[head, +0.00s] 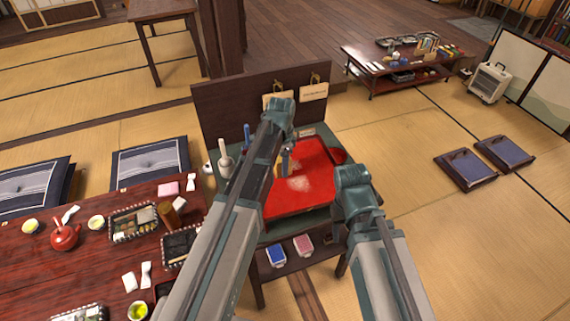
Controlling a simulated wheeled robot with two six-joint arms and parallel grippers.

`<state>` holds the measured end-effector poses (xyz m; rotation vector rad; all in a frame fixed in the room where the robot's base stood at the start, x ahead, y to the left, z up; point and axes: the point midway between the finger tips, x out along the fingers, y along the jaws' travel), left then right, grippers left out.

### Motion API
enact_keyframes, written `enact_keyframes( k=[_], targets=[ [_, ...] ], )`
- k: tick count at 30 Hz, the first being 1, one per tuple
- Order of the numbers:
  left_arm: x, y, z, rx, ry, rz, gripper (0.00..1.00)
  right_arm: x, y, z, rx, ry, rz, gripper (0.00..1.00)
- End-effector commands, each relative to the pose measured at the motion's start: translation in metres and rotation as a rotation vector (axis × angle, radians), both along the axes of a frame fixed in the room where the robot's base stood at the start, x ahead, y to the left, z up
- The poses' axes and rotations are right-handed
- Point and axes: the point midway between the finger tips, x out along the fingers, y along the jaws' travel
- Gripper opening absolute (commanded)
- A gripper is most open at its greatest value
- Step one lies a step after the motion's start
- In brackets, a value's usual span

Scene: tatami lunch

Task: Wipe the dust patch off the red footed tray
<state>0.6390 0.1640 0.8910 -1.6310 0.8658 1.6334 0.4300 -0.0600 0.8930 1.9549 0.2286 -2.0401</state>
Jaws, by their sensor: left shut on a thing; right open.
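The red footed tray (318,160) sits on a low stand in the middle of the head view. A pale dust patch (299,184) shows on its top, left of centre. My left gripper (285,160) is over the tray's left part, just behind the dust patch. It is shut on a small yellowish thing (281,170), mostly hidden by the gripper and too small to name. I cannot tell whether that thing touches the tray. My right gripper (350,172) is open at the tray's right edge; its wrist hides much of that edge.
A dark upright board (235,105) with hanging tags (314,91) closes off the stand's back. A pale bottle-like thing (225,162) stands left of the tray. Blue (276,254) and pink (303,244) packs lie on a shelf below. A laden red table (95,255) is at left.

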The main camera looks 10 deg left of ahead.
Motion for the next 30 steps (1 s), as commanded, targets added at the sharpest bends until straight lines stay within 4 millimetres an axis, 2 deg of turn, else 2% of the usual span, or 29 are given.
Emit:
enact_keyframes(
  k=[17,23,30],
  targets=[
    [-0.018,0.03,-0.002,0.0,0.0,0.001,0.07,0.0,0.0,-0.002,0.0,0.0,0.0,0.5],
    [-0.015,0.032,-0.002,0.001,0.001,0.001,0.07,0.0,0.0,-0.002,0.0,0.0,0.0,0.5],
    [-0.002,0.038,0.0,0.001,-0.001,0.001,0.07,0.0,0.0,0.0,0.0,0.0,0.0,0.5]
  ],
)
